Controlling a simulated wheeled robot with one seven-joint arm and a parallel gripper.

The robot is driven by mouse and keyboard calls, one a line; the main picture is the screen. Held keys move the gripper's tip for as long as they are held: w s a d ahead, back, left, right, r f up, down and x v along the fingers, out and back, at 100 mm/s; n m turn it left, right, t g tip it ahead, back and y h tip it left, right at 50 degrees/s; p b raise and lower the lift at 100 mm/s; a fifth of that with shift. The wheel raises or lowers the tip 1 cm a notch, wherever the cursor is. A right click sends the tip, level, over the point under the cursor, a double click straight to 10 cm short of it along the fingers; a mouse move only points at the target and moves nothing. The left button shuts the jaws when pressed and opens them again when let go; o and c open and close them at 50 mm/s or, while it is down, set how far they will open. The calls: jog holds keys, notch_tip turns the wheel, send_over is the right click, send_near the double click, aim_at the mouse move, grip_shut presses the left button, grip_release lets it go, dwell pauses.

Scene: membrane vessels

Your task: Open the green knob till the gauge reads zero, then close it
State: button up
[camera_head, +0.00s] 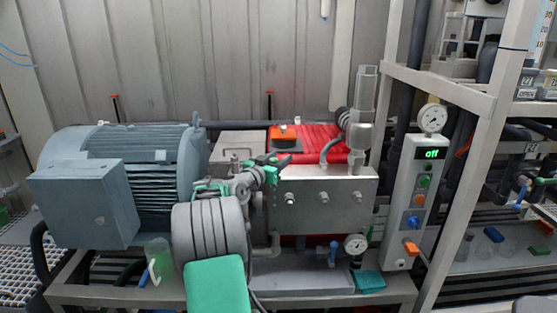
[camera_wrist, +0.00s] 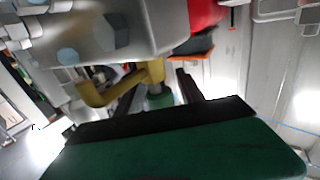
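In the wrist view, a green knob (camera_wrist: 158,101) sits under a brass-coloured pipe fitting (camera_wrist: 110,88). The dark fingers of my gripper (camera_wrist: 156,95) are spread, with the knob showing in the gap between them. I cannot tell whether they touch it. In the head view, my gripper (camera_head: 281,163) is at the left top corner of the steel pump block, and the knob there is hidden or cannot be told apart from it. A round gauge (camera_head: 433,118) tops the white control panel; a second gauge (camera_head: 356,244) is low at the pump. Neither needle is readable.
A large grey-blue motor (camera_head: 120,180) stands left of the arm. The steel pump block (camera_head: 322,198) and its red housing (camera_head: 325,139) are close to my gripper. The control panel (camera_head: 402,210) has a display reading "off" and several coloured buttons. A shelf frame (camera_head: 440,88) stands right.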

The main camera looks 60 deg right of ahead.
grip_shut()
